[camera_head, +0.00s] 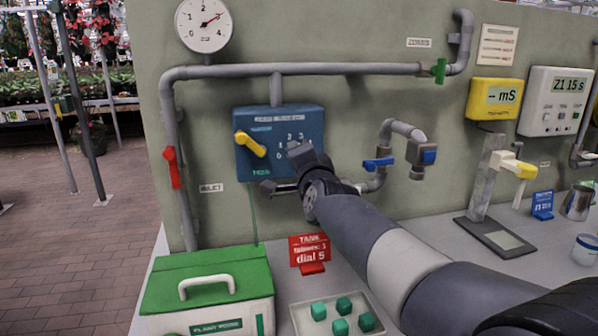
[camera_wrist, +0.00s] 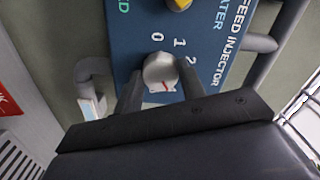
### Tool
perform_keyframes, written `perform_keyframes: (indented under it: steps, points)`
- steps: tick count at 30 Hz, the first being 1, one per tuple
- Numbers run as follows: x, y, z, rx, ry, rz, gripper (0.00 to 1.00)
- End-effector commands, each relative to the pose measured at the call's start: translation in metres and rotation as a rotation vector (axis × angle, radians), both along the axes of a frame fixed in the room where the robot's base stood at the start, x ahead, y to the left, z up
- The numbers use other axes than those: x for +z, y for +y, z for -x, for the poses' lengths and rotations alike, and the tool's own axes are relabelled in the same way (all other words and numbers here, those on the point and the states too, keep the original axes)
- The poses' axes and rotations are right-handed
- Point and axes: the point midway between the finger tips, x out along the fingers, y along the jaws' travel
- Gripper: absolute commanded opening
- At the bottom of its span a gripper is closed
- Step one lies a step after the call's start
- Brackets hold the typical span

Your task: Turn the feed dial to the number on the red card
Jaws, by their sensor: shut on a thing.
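The blue feed injector panel (camera_head: 285,118) is on the wall in the head view, with the numbers 1, 2 and 3 showing above my gripper (camera_head: 290,165). In the wrist view, the round silver feed dial (camera_wrist: 160,68) sits between the two dark fingers of my gripper (camera_wrist: 160,82), which is shut on it. The numbers 0, 1 and 2 show beside the dial; the others are hidden. A red mark is on the dial's face, but I cannot tell which number it points to. The red card (camera_head: 309,247) stands on the bench and reads "dial 5".
A yellow lever (camera_head: 250,145) is on the panel, left of my gripper. Blue-handled valves (camera_head: 379,163) are to the right. A green-lidded box (camera_head: 207,272) and a tray with several green cubes (camera_head: 300,322) stand below.

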Motion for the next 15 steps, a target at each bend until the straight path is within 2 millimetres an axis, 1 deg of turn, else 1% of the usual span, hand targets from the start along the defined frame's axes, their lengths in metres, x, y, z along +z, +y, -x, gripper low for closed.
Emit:
perform_keyframes:
  steps: [1, 15]
  points:
    - [-0.0024, 0.0000, 0.0000, 0.000, 0.010, -0.044, 0.15]
    - [0.0012, 0.0000, 0.0000, 0.000, 0.128, -0.453, 0.15]
